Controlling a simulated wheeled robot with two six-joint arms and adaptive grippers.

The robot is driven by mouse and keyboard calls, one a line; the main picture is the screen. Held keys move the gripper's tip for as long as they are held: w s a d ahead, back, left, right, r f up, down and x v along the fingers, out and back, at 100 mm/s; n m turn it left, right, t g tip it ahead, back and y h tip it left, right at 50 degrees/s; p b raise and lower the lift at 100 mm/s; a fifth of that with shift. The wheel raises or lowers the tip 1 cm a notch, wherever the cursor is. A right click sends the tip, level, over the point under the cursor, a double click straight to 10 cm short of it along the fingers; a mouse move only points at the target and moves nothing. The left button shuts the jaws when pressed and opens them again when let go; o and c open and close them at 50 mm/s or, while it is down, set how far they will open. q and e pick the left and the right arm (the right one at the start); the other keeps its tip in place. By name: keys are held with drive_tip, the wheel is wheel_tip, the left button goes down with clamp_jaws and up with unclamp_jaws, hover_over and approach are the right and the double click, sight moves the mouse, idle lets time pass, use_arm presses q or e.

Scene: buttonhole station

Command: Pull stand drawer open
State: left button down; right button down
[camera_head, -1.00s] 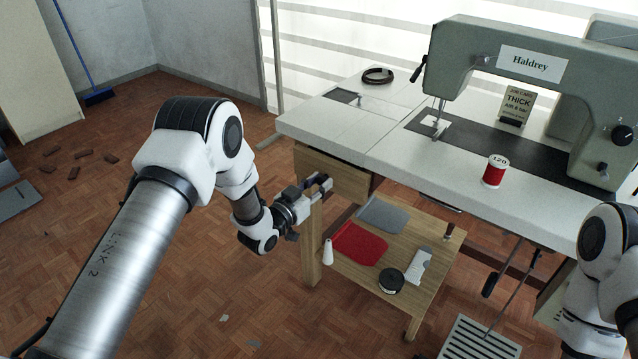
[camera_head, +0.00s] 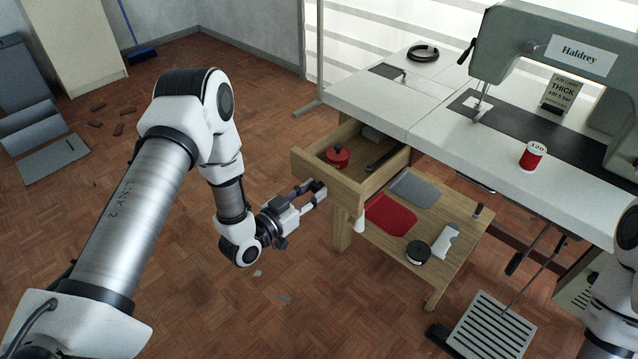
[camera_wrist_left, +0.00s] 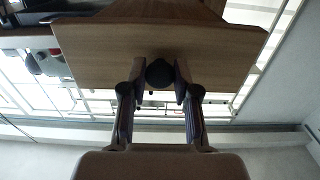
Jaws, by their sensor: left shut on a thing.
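The stand drawer (camera_head: 330,178) is a wooden box under the left end of the white sewing table. It stands partly open, and a red round item (camera_head: 338,156) and a dark narrow item (camera_head: 384,158) lie inside. My left gripper (camera_head: 318,190) is at the drawer's front panel. In the left wrist view the panel (camera_wrist_left: 90,55) fills the upper middle, and the fingers are shut on a dark round knob (camera_wrist_left: 159,73). The head view mostly hides the knob behind the fingers. My right arm (camera_head: 618,265) shows at the right edge; its gripper is out of view.
The wooden stand's lower shelf (camera_head: 452,272) holds a red cloth (camera_head: 388,214), a grey cloth (camera_head: 413,188), a black round tin (camera_head: 417,252) and a white tool (camera_head: 445,240). A red thread spool (camera_head: 533,156) stands on the tabletop (camera_head: 440,120). The floor left of the stand is mostly clear.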

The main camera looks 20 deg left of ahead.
use_arm(q)
drive_tip(key=c, duration=0.9)
unclamp_jaws()
drive_tip(key=shift+o, duration=0.2)
drive_tip(key=v, duration=1.2)
